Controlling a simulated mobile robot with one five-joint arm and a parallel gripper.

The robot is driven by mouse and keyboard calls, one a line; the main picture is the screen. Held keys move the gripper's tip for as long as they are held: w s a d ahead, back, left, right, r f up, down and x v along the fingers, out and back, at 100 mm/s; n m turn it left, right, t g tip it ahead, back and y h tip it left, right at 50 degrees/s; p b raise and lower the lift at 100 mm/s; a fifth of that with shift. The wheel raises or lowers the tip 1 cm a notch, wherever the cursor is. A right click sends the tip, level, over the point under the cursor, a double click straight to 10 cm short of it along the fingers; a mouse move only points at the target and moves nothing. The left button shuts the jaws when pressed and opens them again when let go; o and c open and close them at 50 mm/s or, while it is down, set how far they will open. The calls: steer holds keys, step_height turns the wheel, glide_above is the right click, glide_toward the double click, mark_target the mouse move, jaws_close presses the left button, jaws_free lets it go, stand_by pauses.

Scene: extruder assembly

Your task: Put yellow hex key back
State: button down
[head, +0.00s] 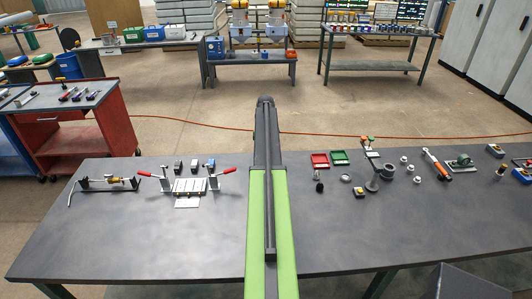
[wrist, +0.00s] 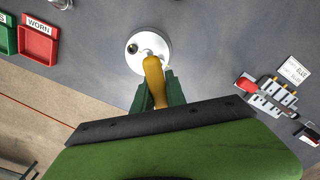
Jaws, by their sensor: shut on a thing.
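In the wrist view my gripper (wrist: 158,92) has its dark green fingers shut on the yellow hex key (wrist: 154,76). The yellow handle runs up between the fingers, and its far end lies over a round white disc (wrist: 149,38) on the grey table. The disc has a dark round hole near its left side. I cannot tell whether the key touches the disc. In the head view my green arm covers the middle of the table, and the gripper, key and disc are not visible there.
On the grey table (head: 130,240), a clamp fixture (head: 190,187) with red handles stands left of my arm. Right of it are a red tray (head: 320,160), a green tray (head: 339,157) and a stand (head: 372,185). The red tray in the wrist view (wrist: 38,42) reads WORN.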

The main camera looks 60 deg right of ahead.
step_height(320, 180, up, 2)
steer(key=shift+r+p, duration=0.2)
steer(key=shift+p, duration=0.5)
steer(key=shift+f, duration=0.15)
